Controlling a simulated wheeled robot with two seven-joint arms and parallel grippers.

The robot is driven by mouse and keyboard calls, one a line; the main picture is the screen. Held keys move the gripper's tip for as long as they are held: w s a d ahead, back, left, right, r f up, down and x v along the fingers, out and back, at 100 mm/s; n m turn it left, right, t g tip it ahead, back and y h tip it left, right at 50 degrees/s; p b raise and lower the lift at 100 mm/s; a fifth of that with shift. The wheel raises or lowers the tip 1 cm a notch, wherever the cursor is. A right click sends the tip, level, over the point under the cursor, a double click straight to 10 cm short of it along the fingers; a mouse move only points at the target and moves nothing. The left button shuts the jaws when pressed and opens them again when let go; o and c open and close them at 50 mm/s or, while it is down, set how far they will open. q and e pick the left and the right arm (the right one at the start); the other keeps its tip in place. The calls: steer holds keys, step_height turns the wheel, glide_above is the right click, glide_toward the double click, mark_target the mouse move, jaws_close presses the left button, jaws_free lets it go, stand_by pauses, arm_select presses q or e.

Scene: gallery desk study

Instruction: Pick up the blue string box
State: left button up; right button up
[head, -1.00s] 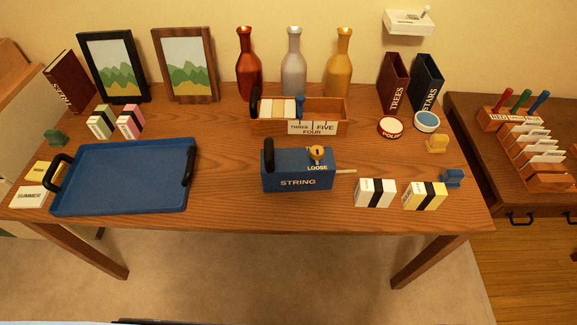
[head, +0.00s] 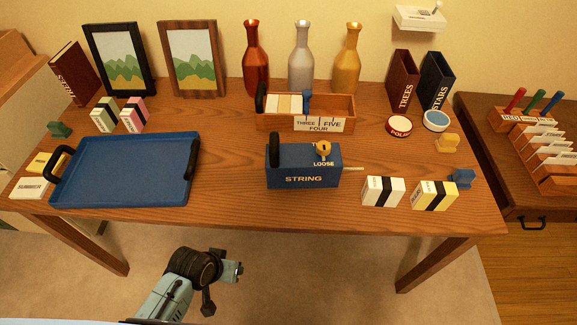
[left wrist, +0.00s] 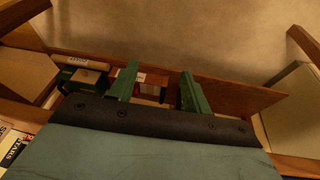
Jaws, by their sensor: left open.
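The blue string box (head: 302,178) sits on the wooden desk near its front edge, right of centre in the head view. It bears the word STRING, with LOOSE beside a yellow knob (head: 323,148) on top and a black handle (head: 274,149) at its left end. My left gripper (head: 236,271) is in front of the desk, below and left of the box, apart from it and empty. In the left wrist view my left gripper's green fingers (left wrist: 156,88) stand apart with nothing held between them. My right gripper is not in view.
A blue tray (head: 124,199) with black handles lies left of the box. A wooden card box (head: 345,106) stands behind it. White (head: 383,191) and yellow (head: 434,195) banded blocks sit to its right. Bare desk lies between tray and string box.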

arm_select(q)
steer(key=w+d+r+h, duration=0.1)
steer(key=w+d+r, duration=0.2)
steer(key=w+r, duration=0.25)
steer(key=w+d+r+t, duration=0.1)
steer(key=w+d+r, duration=0.25)
steer(key=r, duration=0.35)
steer(key=w+d+r+h, duration=0.1)
steer(key=w+d+r, duration=0.2)
steer(key=w+r, duration=0.3)
steer(key=n+y+b, duration=0.1)
steer(key=n+y, duration=0.1)
glide_toward(273, 141)
steer(key=shift+n, duration=0.3)
steer(key=b+x, duration=0.2)
steer(key=x, duration=0.9)
steer(key=shift+w+f, duration=0.1)
steer(key=shift+f, duration=0.1)
jaws_close()
